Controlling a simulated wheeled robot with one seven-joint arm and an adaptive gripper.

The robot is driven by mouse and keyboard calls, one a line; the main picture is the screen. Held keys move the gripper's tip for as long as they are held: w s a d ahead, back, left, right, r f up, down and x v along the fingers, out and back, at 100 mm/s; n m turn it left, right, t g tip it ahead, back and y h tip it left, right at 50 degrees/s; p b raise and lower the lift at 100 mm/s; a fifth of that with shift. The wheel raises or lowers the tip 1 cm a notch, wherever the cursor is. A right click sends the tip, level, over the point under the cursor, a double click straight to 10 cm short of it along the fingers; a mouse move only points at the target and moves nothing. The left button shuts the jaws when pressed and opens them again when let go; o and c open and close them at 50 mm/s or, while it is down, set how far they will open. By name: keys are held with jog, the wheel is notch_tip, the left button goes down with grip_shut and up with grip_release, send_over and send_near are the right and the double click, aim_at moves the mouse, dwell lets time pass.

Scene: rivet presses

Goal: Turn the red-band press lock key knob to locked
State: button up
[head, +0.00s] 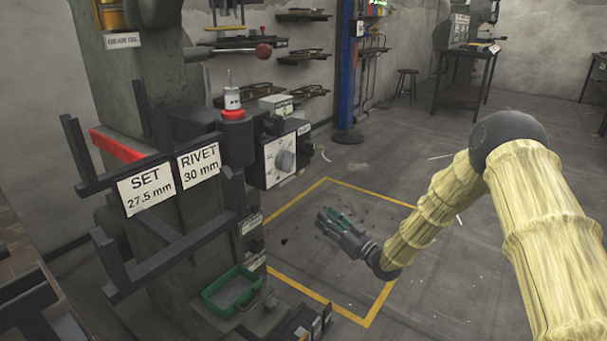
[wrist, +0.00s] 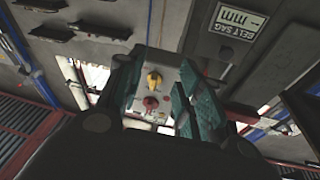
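The press with the red band (head: 116,146) stands at the left of the head view. A box on its side has a pale panel with a round grey knob (head: 285,160). My gripper (head: 328,222) is in the air to the lower right of that box, apart from the press, its fingers pointing toward the press. In the wrist view its teal fingers (wrist: 163,95) are spread with nothing held. Between them, farther off, a pale panel shows a yellow knob (wrist: 153,79) and a red knob (wrist: 150,102). I cannot tell which is the lock key knob or its setting.
Dark bracket arms with SET and RIVET signs (head: 199,161) jut from the press. A green tray (head: 231,291) sits low on it. A red-ended lever (head: 263,52) sticks out above. Floor inside the yellow outline (head: 327,181) is mostly clear. A blue post (head: 348,70) stands behind.

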notch_tip(320, 180, up, 8)
jog(key=w+n+g+y, duration=0.1)
jog(key=w+n+y, duration=0.2)
jog(key=y, duration=0.1)
jog(key=b+x, duration=0.4)
jog(key=x, duration=0.6)
jog(key=shift+a+r, duration=0.25)
jog(key=shift+c, duration=0.4)
grip_shut()
